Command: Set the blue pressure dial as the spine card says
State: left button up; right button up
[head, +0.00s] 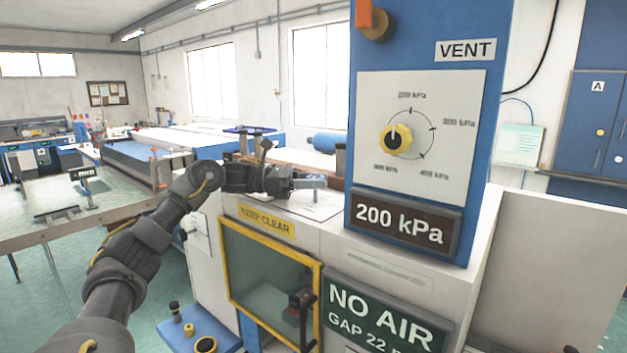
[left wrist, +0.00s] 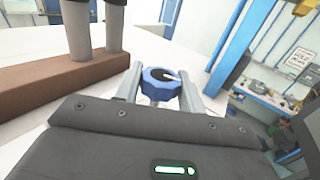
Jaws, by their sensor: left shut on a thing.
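A blue dial (left wrist: 158,88) with a dark top and a white pointer mark sits between the two fingers of my left gripper (left wrist: 163,82) in the left wrist view. The fingers are shut on its sides. In the head view my left gripper (head: 310,181) is over the white machine top, left of the blue column; the dial is hidden or too small to make out there. A display (head: 400,221) reads 200 kPa. Above it a yellow knob (head: 396,139) sits on a white panel marked in kPa, its pointer up. I cannot identify the spine card. My right gripper is not in view.
The blue column (head: 432,40) rises just right of my left gripper. A brown block (left wrist: 60,92) with grey posts stands close by in the left wrist view. Below are a yellow-framed window (head: 262,232) and a NO AIR sign (head: 385,318).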

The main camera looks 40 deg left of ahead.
pick_arm(q)
jog(key=o, duration=1)
jog(key=shift+f, duration=0.1)
jog(key=shift+s+a, duration=0.15)
jog(key=shift+a, duration=0.1)
jog(key=b+v, duration=0.3)
jog(key=v, duration=0.6)
jog(key=shift+s+a, duration=0.35)
jog(key=shift+a, duration=0.1)
